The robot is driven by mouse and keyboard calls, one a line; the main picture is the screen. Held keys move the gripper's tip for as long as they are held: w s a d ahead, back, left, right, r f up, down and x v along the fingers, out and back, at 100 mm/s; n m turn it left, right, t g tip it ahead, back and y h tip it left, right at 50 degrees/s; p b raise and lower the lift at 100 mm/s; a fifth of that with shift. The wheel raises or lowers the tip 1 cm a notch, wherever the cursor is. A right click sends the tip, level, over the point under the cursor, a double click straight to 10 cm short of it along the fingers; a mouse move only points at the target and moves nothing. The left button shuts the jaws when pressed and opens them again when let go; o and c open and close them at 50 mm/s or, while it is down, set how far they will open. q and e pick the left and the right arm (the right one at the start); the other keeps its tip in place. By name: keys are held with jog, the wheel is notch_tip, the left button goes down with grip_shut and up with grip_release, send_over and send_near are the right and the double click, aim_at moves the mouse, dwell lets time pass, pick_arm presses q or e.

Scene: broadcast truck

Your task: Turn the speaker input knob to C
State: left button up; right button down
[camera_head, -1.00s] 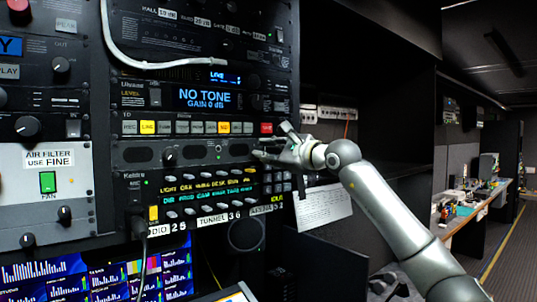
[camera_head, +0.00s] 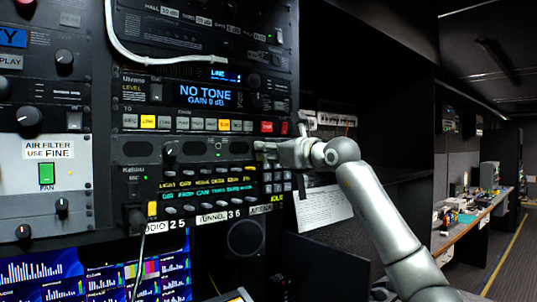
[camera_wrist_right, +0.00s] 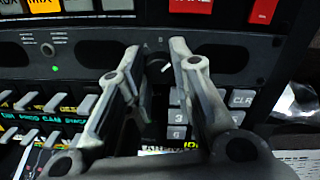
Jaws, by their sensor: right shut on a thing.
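The speaker input knob (camera_wrist_right: 157,66) is a small dark round knob with a white pointer mark. It sits at the right end of the grey speaker panel (camera_head: 205,147). Letters A and B show above it in the right wrist view; C is not visible, and the pointer's exact setting is hard to read. My right gripper (camera_wrist_right: 157,62) has one finger on each side of the knob and is shut on it. In the head view the right gripper (camera_head: 262,147) reaches the panel from the right and hides the knob. My left gripper is not in view.
Rows of lit buttons (camera_head: 190,124) lie just above the panel. Small keys and a keypad (camera_wrist_right: 178,115) lie just below. A white paper (camera_head: 323,207) hangs right of the rack, below my right arm.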

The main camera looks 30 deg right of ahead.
jog(key=shift+m, duration=0.3)
jog(key=c, duration=1.2)
grip_release()
jog(key=shift+r, duration=0.1)
jog(key=shift+c, duration=0.2)
jog(key=shift+s, duration=0.1)
jog(key=s+d, duration=0.1)
jog(key=s, duration=1.1)
jog(key=shift+d+f, duration=0.15)
jog(key=shift+f, duration=0.1)
jog(key=shift+f, duration=0.1)
